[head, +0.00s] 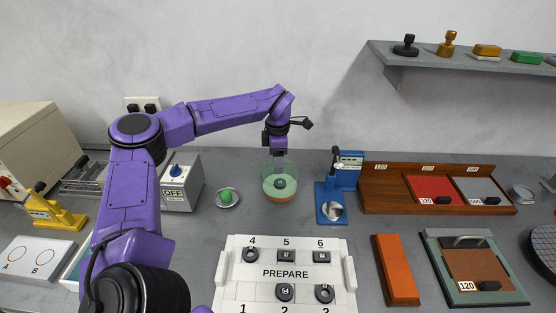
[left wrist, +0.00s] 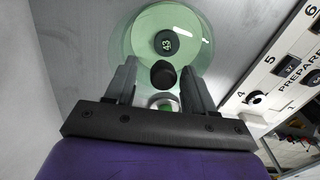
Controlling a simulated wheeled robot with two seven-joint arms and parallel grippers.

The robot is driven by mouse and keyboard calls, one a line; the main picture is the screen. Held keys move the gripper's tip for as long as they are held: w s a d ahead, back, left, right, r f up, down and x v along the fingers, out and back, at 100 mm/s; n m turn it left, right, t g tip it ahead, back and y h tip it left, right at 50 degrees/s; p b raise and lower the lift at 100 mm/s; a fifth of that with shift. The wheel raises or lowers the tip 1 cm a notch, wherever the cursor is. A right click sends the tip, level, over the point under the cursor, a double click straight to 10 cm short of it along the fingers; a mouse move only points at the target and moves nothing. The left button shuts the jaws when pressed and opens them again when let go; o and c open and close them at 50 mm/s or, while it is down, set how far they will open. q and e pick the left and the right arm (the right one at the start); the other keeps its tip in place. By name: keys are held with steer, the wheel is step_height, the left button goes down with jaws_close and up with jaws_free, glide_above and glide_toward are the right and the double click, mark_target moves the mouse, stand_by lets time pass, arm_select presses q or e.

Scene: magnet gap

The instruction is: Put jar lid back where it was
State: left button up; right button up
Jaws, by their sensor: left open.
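A clear glass jar (head: 279,190) with green contents stands on the bench, and a dark disc (head: 280,183) shows inside it. The disc reads 43 in the left wrist view (left wrist: 167,42). My left gripper (head: 278,152) is right above the jar, pointing down. In the left wrist view its fingers (left wrist: 162,88) are apart, with a black knob (left wrist: 163,74) between their tips, seemingly the jar lid's. The lid's clear body is hard to tell from the jar's glass, so I cannot tell how it sits. My right gripper is in neither view.
A small dish (head: 227,204) with a green ball stands left of the jar, a blue press (head: 330,205) right of it. A white numbered board (head: 285,263) with dark discs lies in front. A grey OFF box (head: 181,187) stands behind my left arm.

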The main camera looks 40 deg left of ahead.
arm_select(q)
step_height(320, 180, up, 12)
steer(key=b, duration=0.1)
steer(key=shift+r, duration=0.25)
steer(key=shift+d+f, duration=0.1)
